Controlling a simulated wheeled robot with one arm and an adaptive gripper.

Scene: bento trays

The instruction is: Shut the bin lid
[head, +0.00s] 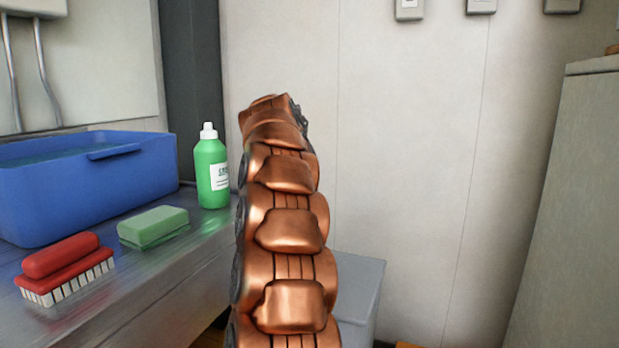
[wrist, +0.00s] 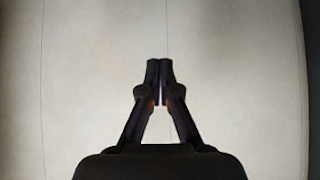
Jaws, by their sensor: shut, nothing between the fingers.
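A light grey box-shaped bin (head: 357,285) stands low beside the right end of the counter in the head view. My copper-coloured arm rises in front of it and hides its left part. A pale grey upper face shows to the right of the arm, but I cannot tell whether this is the lid or how it stands. In the wrist view my gripper (wrist: 159,68) is shut with its fingertips together and nothing between them. It faces a plain pale wall, and the bin is not in that view.
The metal counter (head: 175,265) at left holds a blue tub (head: 85,190), a green bottle (head: 212,170), a green sponge (head: 153,225) and a red brush (head: 62,262). A grey cabinet (head: 575,210) stands at right. The wall (head: 420,150) behind is bare below several small boxes.

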